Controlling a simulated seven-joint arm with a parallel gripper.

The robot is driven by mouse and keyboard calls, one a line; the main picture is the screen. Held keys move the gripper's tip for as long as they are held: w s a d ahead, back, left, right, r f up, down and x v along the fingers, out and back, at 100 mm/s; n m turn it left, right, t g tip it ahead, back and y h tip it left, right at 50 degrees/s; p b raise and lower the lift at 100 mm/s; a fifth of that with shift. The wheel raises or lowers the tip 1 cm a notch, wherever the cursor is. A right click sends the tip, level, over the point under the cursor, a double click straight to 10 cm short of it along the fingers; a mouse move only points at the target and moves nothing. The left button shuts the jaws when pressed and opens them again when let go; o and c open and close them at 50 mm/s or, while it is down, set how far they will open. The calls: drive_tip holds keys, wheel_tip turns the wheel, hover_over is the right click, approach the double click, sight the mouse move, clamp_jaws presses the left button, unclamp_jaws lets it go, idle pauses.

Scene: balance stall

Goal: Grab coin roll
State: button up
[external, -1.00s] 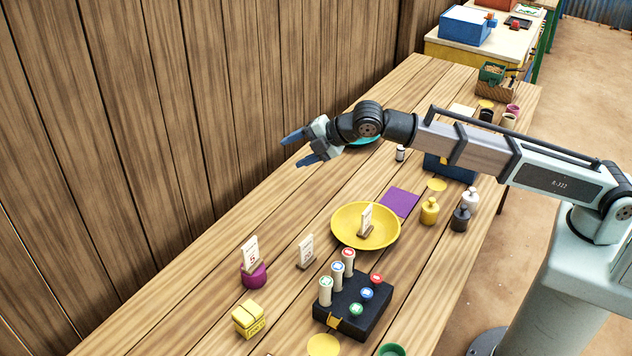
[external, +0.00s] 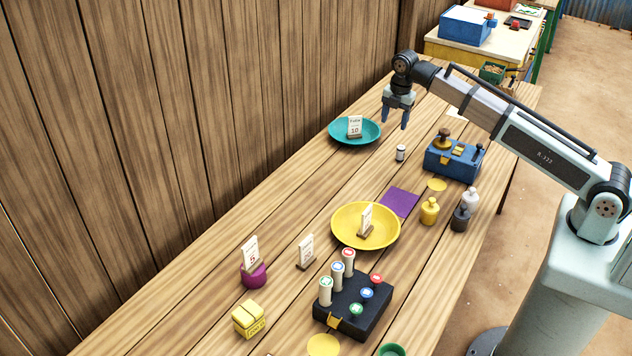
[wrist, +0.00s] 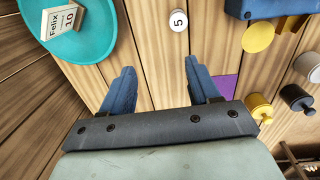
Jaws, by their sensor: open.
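A small white cylinder with a dark cap edge, which looks like the coin roll (external: 400,153), stands upright on the wooden table between the teal dish and the blue box. In the wrist view this roll (wrist: 178,20) shows its round top marked 5, beyond the fingertips and slightly right of the middle between them. My gripper (external: 395,118) points down above the table, up and behind the roll in the external view. In the wrist view my gripper (wrist: 162,80) has its two blue fingers apart, with only bare wood between them. It touches nothing.
A teal dish (external: 374,138) with a card stands left of the roll; a blue weight box (external: 440,165) stands right. A purple cloth (external: 399,202), yellow dish (external: 341,234) and yellow weight (external: 429,212) are nearer. The wood around the roll is clear.

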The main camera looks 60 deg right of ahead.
sight(401, 147)
drive_tip(key=shift+g, duration=0.5)
drive_tip(key=d+f, duration=0.1)
drive_tip(key=f, duration=0.2)
drive_tip(key=s+d+f, duration=0.1)
drive_tip(key=f, duration=0.2)
drive_tip(key=s+d+f, duration=0.1)
drive_tip(key=f, duration=0.2)
drive_tip(key=shift+s, duration=0.1)
drive_tip(key=shift+s+a+f, duration=0.1)
drive_tip(key=shift+f, duration=2.45)
clamp_jaws()
